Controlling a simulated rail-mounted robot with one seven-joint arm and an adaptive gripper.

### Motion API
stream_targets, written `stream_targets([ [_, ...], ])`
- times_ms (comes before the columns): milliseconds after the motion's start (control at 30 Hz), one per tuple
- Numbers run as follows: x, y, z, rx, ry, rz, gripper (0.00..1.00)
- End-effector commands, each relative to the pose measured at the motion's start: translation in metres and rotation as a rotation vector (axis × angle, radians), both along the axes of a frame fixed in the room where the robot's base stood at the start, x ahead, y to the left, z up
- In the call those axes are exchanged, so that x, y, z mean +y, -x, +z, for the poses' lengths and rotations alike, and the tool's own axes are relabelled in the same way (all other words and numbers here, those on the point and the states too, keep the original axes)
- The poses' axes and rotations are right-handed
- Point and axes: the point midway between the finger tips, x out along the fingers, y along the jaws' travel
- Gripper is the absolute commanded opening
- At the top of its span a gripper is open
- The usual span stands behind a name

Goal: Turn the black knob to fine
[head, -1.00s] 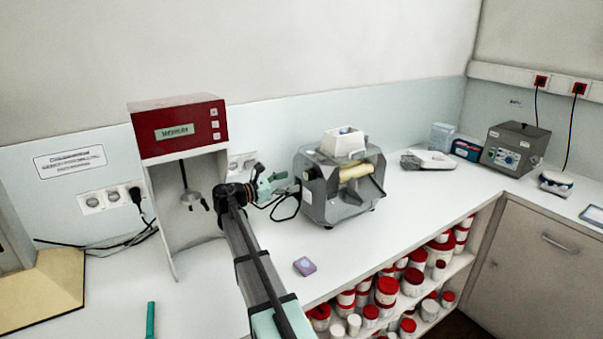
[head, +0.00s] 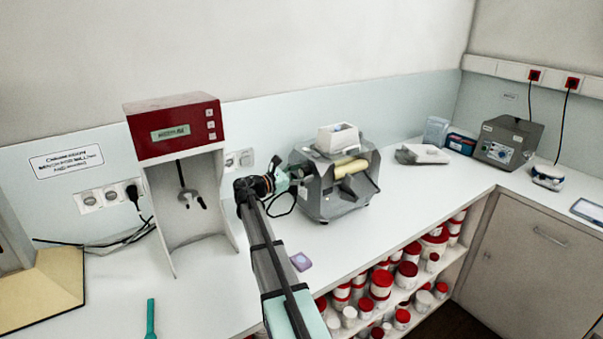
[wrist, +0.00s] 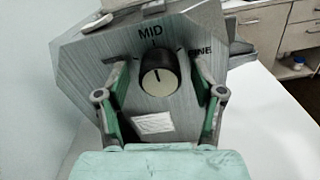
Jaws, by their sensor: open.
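The black knob (wrist: 160,75) is on the grey metal side panel of the mill (wrist: 85,55), in the middle of the wrist view. My gripper (wrist: 164,66) is open, with one green finger on each side of the knob and a gap showing on both sides. In the head view my gripper (head: 283,181) is at the left side of the mill (head: 325,205); the knob is hidden there.
A red-topped machine (head: 172,128) stands left of my arm. A black cable (head: 281,207) loops behind my gripper. The counter right of the mill has free room.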

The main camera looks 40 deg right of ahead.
Motion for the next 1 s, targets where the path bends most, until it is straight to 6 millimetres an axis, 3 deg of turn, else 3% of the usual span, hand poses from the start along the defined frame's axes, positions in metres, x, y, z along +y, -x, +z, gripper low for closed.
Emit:
stream_targets([
  [100,0.0003,0.0,-0.0003,0.0,0.0,0.0,0.68],
  [133,0.0003,0.0,-0.0003,0.0,0.0,0.0,0.61],
  [200,0.0003,0.0,-0.0003,0.0,0.0,0.0,0.36],
  [300,0.0003,0.0,-0.0003,0.0,0.0,0.0,0.07],
  [667,0.0002,-0.0001,-0.0014,-0.028,0.002,0.0,0.08],
  [1000,0.0001,-0.0004,-0.0048,-0.217,0.019,0.0,0.08],
])
